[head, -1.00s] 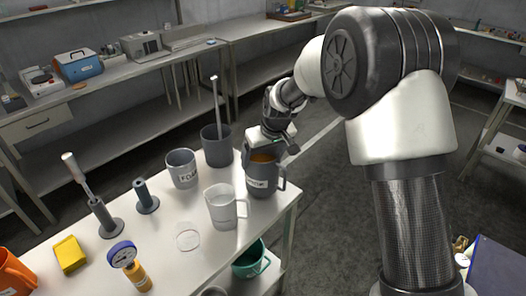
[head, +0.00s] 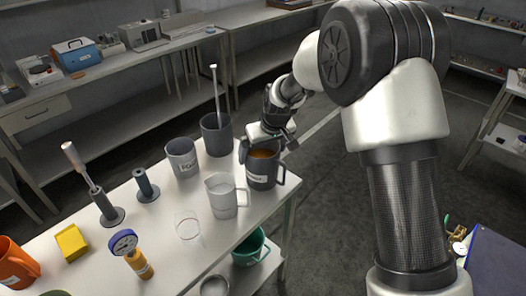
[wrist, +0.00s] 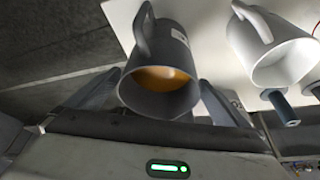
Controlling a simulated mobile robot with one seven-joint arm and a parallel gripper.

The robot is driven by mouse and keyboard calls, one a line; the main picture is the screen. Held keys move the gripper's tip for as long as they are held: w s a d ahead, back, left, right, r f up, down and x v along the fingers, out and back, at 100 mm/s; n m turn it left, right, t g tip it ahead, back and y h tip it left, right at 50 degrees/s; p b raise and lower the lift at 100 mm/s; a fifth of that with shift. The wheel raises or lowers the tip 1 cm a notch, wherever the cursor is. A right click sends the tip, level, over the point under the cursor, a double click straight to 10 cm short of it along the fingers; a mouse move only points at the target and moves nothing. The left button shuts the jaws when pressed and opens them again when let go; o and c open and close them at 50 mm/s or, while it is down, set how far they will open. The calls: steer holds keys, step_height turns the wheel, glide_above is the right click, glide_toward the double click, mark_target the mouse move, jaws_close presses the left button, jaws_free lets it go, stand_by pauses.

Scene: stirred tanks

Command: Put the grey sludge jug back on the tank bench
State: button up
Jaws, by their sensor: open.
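The grey sludge jug (head: 262,170) stands upright on the tank bench (head: 160,222), near its right edge. It has a white label, a handle at the right and orange-brown contents. My gripper (head: 266,146) is at the jug's rim on the far side. In the wrist view my gripper (wrist: 160,82) is open, with one finger on each side of the jug (wrist: 160,98). Gaps show between fingers and jug wall. The label's writing is too small to read.
Close by stand a clear jug (head: 222,197), a labelled grey mug (head: 183,158) and a dark pot with a rod (head: 216,136). A glass beaker (head: 188,226) is nearer the front. A green bucket (head: 250,247) sits below the bench's right edge.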

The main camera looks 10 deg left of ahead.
steer(key=s+d+r+m, duration=0.1)
steer(key=s+d+r, duration=0.35)
steer(key=r, duration=0.45)
steer(key=s+d+r+m, duration=0.1)
steer(key=s+d+r, duration=0.2)
steer(key=d+r, duration=0.45)
steer(key=s+d+r+m+t+h+p, duration=0.1)
steer(key=s+d+r, duration=0.3)
steer(key=s+d, duration=0.4)
steer(key=s+d+r+m+t+h+p, duration=0.1)
steer(key=s+d+r+m, duration=0.3)
steer(key=s+d, duration=0.4)
steer(key=s+r+p, duration=0.1)
steer(key=s, duration=0.6)
steer(key=shift+s+h+p, duration=0.25)
steer(key=shift+h+p, duration=0.05)
